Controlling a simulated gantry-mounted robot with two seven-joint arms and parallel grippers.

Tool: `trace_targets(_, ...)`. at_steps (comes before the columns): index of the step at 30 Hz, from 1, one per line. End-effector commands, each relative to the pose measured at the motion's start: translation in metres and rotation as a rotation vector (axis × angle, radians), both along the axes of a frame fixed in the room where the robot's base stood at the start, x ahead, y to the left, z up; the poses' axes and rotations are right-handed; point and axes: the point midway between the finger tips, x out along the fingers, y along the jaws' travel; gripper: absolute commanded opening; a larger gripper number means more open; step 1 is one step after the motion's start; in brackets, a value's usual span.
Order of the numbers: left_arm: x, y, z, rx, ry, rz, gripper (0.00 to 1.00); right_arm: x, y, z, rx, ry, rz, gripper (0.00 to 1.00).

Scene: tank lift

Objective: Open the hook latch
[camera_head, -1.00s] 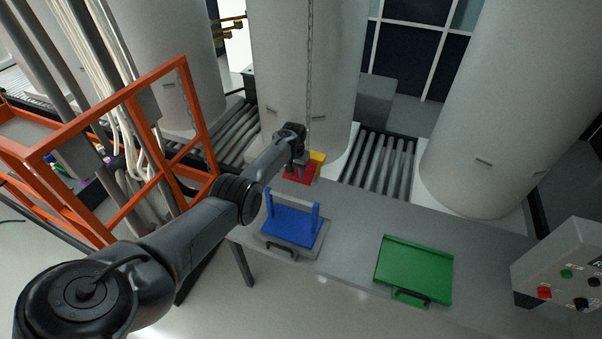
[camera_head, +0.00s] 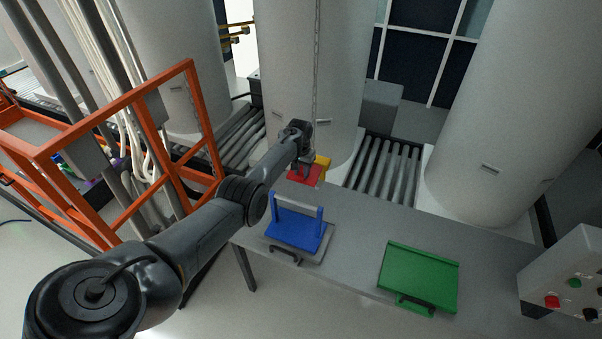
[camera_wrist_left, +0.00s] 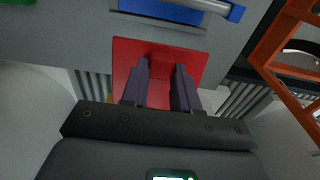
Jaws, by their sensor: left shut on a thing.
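A red plate (camera_head: 314,180) with a raised red block (camera_wrist_left: 172,58) lies at the back left edge of the grey table. I take the block to be part of the hook latch. My left gripper (camera_head: 301,164) reaches down over it. In the left wrist view, the two fingers (camera_wrist_left: 161,82) stand on either side of the red block and are shut on it. A yellow hook (camera_head: 322,162) sits just behind the red plate, below a hanging chain (camera_head: 316,70). The fingers partly hide the latch. My right gripper is not in view.
A blue tray with a bar handle (camera_head: 296,234) and a green tray (camera_head: 418,276) lie on the grey table (camera_head: 350,225). An orange railing (camera_head: 130,95) stands at left. Large pale tanks (camera_head: 490,110) and rollers (camera_head: 382,165) are behind. A button box (camera_head: 565,275) is at right.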

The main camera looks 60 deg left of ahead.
Motion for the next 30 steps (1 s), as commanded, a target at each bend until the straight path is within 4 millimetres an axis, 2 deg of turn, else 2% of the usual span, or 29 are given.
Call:
trace_targets(1,0.0048,0.0043,0.0067,0.014,-0.022,0.002,0.0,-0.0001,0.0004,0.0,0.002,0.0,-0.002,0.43)
trace_targets(27,0.0047,0.004,0.006,0.014,-0.021,0.002,0.0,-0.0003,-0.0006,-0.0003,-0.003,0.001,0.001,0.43)
trace_targets(28,0.0046,0.0041,0.0059,0.014,-0.021,0.002,0.32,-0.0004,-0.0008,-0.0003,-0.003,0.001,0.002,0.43)
trace_targets(30,0.0044,0.0037,0.0057,0.013,-0.019,0.002,0.43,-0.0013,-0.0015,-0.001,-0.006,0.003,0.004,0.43)
